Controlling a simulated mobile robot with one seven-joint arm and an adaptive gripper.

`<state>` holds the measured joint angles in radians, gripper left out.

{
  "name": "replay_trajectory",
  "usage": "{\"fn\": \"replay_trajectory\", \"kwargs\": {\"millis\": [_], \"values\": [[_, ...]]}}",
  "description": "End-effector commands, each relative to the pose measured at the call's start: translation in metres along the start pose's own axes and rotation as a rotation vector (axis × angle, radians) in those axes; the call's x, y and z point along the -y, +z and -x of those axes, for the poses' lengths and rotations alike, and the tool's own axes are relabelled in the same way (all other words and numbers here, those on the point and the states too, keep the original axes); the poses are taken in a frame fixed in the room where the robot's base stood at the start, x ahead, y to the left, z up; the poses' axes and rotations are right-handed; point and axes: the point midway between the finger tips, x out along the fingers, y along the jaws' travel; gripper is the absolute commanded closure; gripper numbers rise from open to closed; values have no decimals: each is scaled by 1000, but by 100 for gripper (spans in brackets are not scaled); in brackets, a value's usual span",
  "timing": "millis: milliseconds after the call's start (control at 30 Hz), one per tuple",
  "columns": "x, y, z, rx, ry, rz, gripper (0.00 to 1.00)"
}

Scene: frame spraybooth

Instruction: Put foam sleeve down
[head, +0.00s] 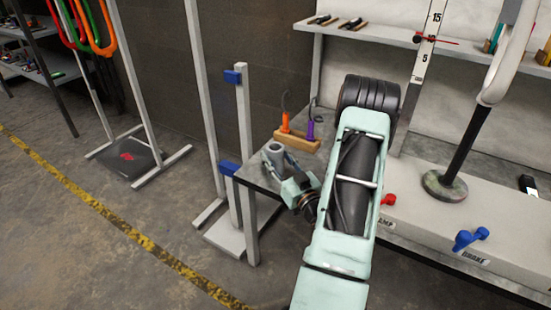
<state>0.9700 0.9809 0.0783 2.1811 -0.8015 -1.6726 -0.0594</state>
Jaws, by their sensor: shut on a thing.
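The foam sleeve (274,152) is a short grey tube with its open end facing up. It is roughly upright, above or at the left part of a small grey side table. My gripper (277,165) is shut on the sleeve from the near right side, with a finger on each side of it. Whether the sleeve's bottom touches the tabletop cannot be told. My pale green arm hides much of the table's right part.
A wooden block (298,140) with an orange-handled and a purple-handled tool stands just behind the sleeve. A grey post with blue clamps (232,77) rises left of the table. A white bench (500,230) with red and blue knobs lies right.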

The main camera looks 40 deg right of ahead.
Motion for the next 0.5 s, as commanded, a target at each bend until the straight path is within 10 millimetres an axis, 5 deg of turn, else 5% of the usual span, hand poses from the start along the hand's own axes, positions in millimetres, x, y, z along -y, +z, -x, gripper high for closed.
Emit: {"fn": "replay_trajectory", "kwargs": {"millis": [233,267,400,500], "values": [[0,3,0,1,0,0,90],[0,2,0,0,0,1,59],[0,2,0,1,0,0,45],[0,2,0,1,0,0,45]]}}
